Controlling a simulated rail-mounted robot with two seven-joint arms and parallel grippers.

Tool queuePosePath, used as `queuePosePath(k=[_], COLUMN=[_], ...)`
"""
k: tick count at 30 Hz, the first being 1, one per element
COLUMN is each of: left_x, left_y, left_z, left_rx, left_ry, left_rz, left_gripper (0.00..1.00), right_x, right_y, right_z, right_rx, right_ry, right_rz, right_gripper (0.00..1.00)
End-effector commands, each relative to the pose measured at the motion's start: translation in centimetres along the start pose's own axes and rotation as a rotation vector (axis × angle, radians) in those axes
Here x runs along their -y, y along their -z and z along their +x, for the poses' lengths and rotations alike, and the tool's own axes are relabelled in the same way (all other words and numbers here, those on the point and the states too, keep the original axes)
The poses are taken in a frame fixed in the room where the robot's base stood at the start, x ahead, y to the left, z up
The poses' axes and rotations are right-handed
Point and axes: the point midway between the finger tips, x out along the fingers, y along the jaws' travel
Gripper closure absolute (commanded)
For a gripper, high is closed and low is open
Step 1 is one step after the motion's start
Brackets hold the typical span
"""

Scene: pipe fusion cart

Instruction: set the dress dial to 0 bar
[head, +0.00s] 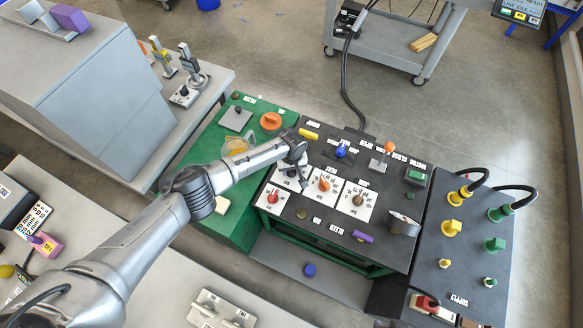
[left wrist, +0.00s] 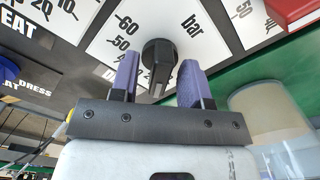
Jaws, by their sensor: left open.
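My left gripper (head: 303,181) reaches over the white dial plates of the dark panel in the head view. In the left wrist view its two purple fingers (left wrist: 157,72) are open, one on each side of a black dial knob (left wrist: 157,52), with visible gaps. The knob sits on a white dial plate (left wrist: 192,42) marked "bar", with 50 and 60 beside it. The plate's label is mostly hidden behind a finger; only a first "D" shows. I cannot read where the knob points. My right gripper is not in view.
A red knob (head: 273,197), an orange knob (head: 323,184) and a brown knob (head: 358,199) stand close by. A blue knob (head: 341,151) and an orange-tipped lever (head: 389,147) stand farther back.

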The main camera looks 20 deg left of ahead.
Motion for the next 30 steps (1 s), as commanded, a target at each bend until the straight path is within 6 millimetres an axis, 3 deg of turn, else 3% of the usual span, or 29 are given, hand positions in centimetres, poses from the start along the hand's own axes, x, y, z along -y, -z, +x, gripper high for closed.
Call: queuePosePath(k=[4, 17, 30], left_x=[0.0, 0.0, 0.0], left_y=[0.0, 0.0, -0.1], left_z=[0.0, 0.0, -0.2], left_rx=[0.000, 0.000, 0.003], left_ry=[0.000, 0.000, 0.000], left_rz=[0.000, 0.000, -0.085], left_gripper=[0.58, 1.00, 1.00], right_x=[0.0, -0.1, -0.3], right_y=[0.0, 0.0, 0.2], right_z=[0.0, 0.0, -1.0], right_rx=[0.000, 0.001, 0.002], right_ry=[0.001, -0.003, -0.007], right_rz=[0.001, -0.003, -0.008], right_gripper=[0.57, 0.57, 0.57])
